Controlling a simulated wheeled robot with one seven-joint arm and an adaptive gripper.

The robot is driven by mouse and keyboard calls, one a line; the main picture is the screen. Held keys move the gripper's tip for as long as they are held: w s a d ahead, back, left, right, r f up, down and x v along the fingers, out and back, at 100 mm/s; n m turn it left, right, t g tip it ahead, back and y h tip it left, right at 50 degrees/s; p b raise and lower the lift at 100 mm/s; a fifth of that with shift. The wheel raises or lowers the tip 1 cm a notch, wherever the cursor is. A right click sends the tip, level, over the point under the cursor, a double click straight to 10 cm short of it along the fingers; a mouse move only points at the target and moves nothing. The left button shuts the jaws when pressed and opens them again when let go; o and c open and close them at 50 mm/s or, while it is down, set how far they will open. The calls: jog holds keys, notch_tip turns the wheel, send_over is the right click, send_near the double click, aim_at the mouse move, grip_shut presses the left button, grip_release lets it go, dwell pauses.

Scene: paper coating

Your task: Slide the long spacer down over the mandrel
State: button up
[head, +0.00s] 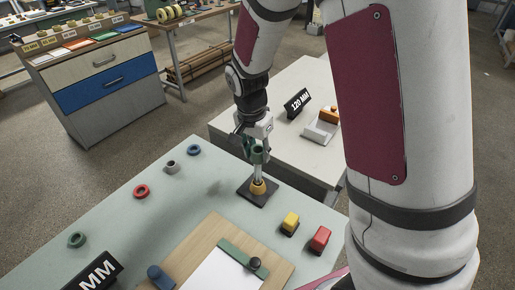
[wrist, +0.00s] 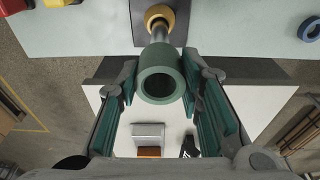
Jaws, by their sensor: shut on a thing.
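The long spacer is a dark green tube (head: 259,154), held roughly upright above the orange collar (head: 258,187) of the mandrel. It also shows in the wrist view (wrist: 160,72), its open end facing the camera. The mandrel is a silver shaft (head: 258,173) on a dark square base (head: 246,195). The shaft shows between spacer and collar; I cannot tell whether its top is inside the spacer. My gripper (head: 256,146) is shut on the spacer, with a green-padded finger on each side in the wrist view (wrist: 162,95).
Blue (head: 193,150), grey (head: 169,167), red (head: 141,191) and teal (head: 77,240) rings lie spread on the bench. A clipboard (head: 205,245) lies in front of the base. Yellow (head: 290,223) and red (head: 320,238) blocks stand at right. A table with a 120 MM sign (head: 293,104) is behind.

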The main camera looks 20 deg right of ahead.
aim_at(254, 153)
jog(key=shift+f+b, duration=0.4)
jog(key=shift+f, duration=0.95)
jog(key=o, duration=1.3)
jog(key=shift+c, duration=0.2)
jog(key=r, duration=0.3)
jog(key=a+r, duration=0.1)
jog(key=r, duration=0.6)
jog(key=shift+s+a+r, duration=0.15)
jog(key=shift+s+r, duration=0.1)
jog(key=shift+s, duration=0.15)
jog(key=shift+s+a+r, duration=0.1)
jog(key=shift+s+r, duration=0.05)
jog(key=shift+r, duration=0.6)
jog(key=shift+r, duration=0.1)
jog(key=s+d+r+n+t, duration=0.1)
jog(key=s+r+n, duration=0.4)
jog(key=s, duration=0.5)
jog(key=s+r+n+t+y, duration=0.1)
jog(key=s+r+n+t, duration=0.2)
jog(key=s+r+n, duration=0.3)
jog(key=s+r, duration=0.1)
jog(key=s, duration=0.2)
jog(key=shift+s+d, duration=0.35)
